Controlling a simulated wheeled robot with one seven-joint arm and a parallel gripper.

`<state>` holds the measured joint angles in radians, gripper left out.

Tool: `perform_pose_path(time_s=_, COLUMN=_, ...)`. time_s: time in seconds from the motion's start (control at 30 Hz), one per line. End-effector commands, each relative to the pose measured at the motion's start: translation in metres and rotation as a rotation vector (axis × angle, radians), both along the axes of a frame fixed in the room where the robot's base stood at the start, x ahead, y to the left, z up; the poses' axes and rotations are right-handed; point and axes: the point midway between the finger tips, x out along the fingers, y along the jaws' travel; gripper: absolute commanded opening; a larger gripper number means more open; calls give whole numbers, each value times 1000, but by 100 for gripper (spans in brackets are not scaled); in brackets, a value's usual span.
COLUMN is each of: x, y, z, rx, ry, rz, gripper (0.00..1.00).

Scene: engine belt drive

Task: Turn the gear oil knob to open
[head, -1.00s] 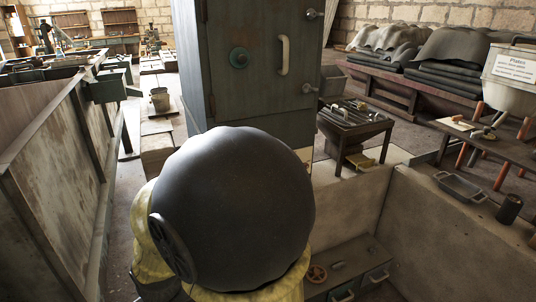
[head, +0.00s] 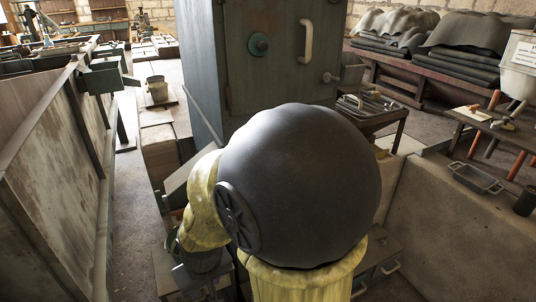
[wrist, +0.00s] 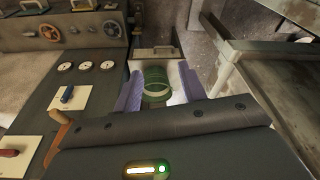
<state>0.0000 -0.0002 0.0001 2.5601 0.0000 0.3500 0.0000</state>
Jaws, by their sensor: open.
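In the wrist view my gripper (wrist: 160,92) is open, with two purple fingers spread apart. A round green part with a ring-like rim (wrist: 156,84) shows between the fingers. I cannot tell whether they touch it. No gear oil label is readable, so I cannot tell which control is the gear oil knob. Two handwheels, one orange-rimmed (wrist: 49,32) and one dark (wrist: 111,28), sit at the upper left. In the head view my arm hides much of the nearby equipment.
Several white gauges (wrist: 65,67) line the panel left of my gripper. A metal-framed structure (wrist: 245,62) stands close on the right. In the head view a tall grey-green cabinet (head: 275,85) stands beyond my arm, and a rusty-walled container (head: 50,180) is at the left.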

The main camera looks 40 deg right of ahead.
Motion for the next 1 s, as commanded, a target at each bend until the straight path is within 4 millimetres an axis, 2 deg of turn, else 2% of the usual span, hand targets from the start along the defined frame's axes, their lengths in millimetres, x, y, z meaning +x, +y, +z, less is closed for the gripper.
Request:
perform_pose_path(time_s=0.17, x=8, y=-11, z=2, rx=-16, ry=-18, rz=1, gripper=42)
perform_pose_path(time_s=0.27, x=22, y=-30, z=3, rx=-40, ry=-49, rz=6, gripper=42)
perform_pose_path(time_s=0.4, x=46, y=-69, z=3, rx=-79, ry=-120, rz=33, gripper=42)
perform_pose_path(time_s=0.6, x=72, y=-120, z=-1, rx=-99, ry=-250, rz=89, gripper=42)
perform_pose_path(time_s=0.8, x=84, y=-164, z=0, rx=-82, ry=-418, rz=117, gripper=42)
perform_pose_path(time_s=1.0, x=83, y=-200, z=12, rx=-55, ry=-636, rz=93, gripper=42)
